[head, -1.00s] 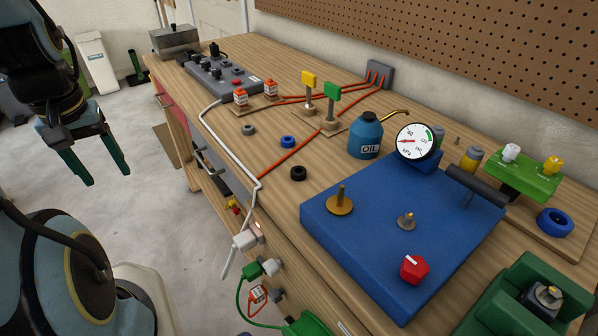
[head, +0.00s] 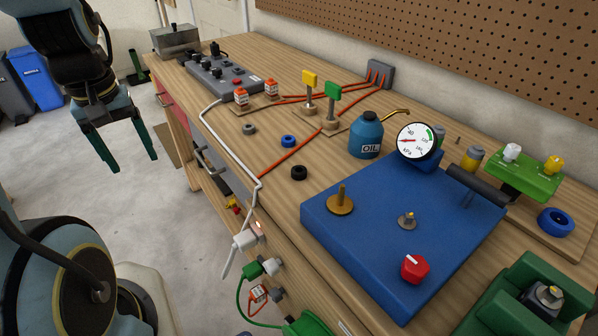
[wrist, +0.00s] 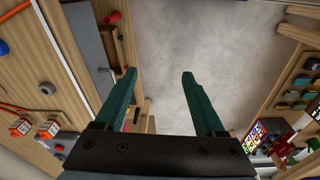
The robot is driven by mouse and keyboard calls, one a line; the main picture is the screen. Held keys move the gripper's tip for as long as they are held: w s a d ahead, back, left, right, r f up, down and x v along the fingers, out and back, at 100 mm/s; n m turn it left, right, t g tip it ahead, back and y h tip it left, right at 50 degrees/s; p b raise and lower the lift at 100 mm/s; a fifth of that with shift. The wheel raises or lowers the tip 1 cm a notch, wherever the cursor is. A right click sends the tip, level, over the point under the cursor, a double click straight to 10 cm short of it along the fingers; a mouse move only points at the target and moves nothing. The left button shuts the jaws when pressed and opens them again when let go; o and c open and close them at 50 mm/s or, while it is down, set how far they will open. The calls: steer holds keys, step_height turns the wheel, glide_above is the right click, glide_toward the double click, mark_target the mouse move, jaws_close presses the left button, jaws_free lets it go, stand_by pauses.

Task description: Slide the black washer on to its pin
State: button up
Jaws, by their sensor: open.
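The black washer (head: 299,172) lies flat on the wooden bench, just left of the blue board (head: 330,243). The board carries an upright brass pin on a round base (head: 341,200) at its left and a shorter pin on a grey base (head: 407,220) near its middle. Neither pin has a black washer on it; I cannot tell which belongs to it. My gripper (head: 134,165) is open and empty, off the bench's left side over the floor, well away from the washer. The wrist view shows its green fingers apart (wrist: 159,73); the black washer is not visible there.
A grey washer (head: 249,129) and a blue washer (head: 288,141) lie behind the black one. A blue oil can (head: 366,136) and a gauge (head: 416,140) stand beyond the board. Red wires and a white cable (head: 228,150) cross the bench. Plugs hang at the front edge.

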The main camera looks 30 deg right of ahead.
steer(key=s+d+r+n, duration=0.1)
steer(key=s+d, duration=0.3)
steer(key=d, duration=0.5)
steer(key=s+d+r+g, duration=0.1)
steer(key=s+d, duration=0.2)
steer(key=d, duration=0.7)
steer(key=s+d+r+n, duration=0.15)
steer(key=s+d, duration=0.25)
steer(key=d, duration=0.5)
step_height(320, 180, down, 5)
steer(key=shift+f+b, duration=0.1)
steer(key=shift+b, duration=0.35)
steer(key=shift+s+d+f, duration=0.1)
steer(key=shift+d+f, duration=0.05)
steer(key=shift+f, duration=1.2)
steer(key=shift+s+d+f, duration=0.1)
steer(key=shift+d+f, duration=0.05)
steer(key=shift+f, duration=1.15)
jaws_close()
